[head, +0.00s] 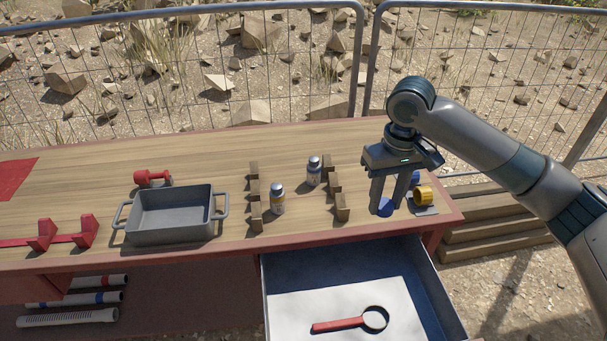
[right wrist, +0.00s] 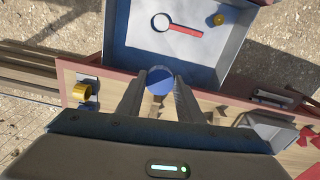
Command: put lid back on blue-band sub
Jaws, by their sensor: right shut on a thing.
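My right gripper (head: 387,200) points down over the right end of the table. It is shut on a round blue lid (head: 386,208), which also shows between the fingertips in the right wrist view (right wrist: 160,80). I cannot tell whether the lid touches the table. A small silver-topped bottle with a dark bluish band (head: 313,171) stands upright left of the gripper, apart from it. Another small bottle with a yellow band (head: 278,199) stands nearer the front. White tubes lie on the low shelf, one with a blue band (head: 83,299). My left gripper is not in view.
Wooden blocks (head: 341,206) flank the bottles. A yellow ring-like piece (head: 423,194) lies right of the gripper. A grey tray (head: 172,236) and red holders (head: 46,234) stand left. The open drawer (head: 428,283) holds a red-handled magnifier (head: 338,324). A mesh fence (head: 180,60) runs behind.

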